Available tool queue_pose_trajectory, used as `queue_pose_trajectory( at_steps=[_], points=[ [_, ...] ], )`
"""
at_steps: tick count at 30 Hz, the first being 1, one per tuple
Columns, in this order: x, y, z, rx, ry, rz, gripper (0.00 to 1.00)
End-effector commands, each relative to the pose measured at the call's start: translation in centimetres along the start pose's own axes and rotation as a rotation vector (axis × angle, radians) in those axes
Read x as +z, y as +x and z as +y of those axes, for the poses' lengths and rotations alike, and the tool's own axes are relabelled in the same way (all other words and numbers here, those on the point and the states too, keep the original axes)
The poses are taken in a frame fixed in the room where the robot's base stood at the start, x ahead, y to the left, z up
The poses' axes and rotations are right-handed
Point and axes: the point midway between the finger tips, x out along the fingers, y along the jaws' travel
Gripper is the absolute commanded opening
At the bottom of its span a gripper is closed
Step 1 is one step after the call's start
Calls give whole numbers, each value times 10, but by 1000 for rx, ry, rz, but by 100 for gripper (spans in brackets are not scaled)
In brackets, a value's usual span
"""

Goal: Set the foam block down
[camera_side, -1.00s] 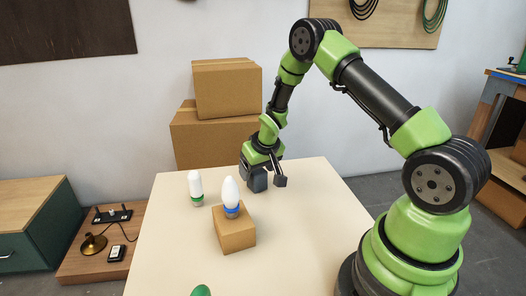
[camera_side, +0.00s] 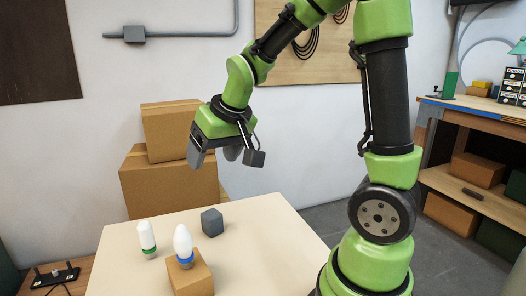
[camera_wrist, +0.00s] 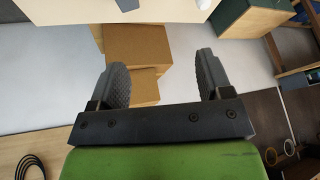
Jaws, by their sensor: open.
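The foam block (camera_side: 212,222) is a dark grey cube resting on the pale table near its far edge. My gripper (camera_side: 214,158) is open and empty, raised well above the block and apart from it. In the wrist view its two grey ribbed fingers stand wide apart, with nothing between them (camera_wrist: 162,62) but the background. A small grey shape is cut off at that view's top edge; I cannot tell for sure what it is.
A white bulb with a green band (camera_side: 147,238) stands left of the block. A white bulb with a blue band (camera_side: 184,246) stands on a small cardboard box (camera_side: 192,278). Cardboard boxes (camera_side: 165,190) are stacked behind the table (camera_side: 255,235).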

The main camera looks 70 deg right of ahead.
Motion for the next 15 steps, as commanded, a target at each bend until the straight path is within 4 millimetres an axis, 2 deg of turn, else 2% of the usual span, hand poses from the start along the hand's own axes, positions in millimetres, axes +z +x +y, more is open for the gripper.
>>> queue_pose_trajectory(
  at_steps=[1, 6, 10, 15],
  points=[
    [10, -24, -9, -31, 0, 23, 72],
    [54, -82, -28, -133, 11, 48, 72],
    [89, -110, -33, -208, 14, 55, 72],
    [117, -125, -35, -269, 13, 55, 72]
  ],
)
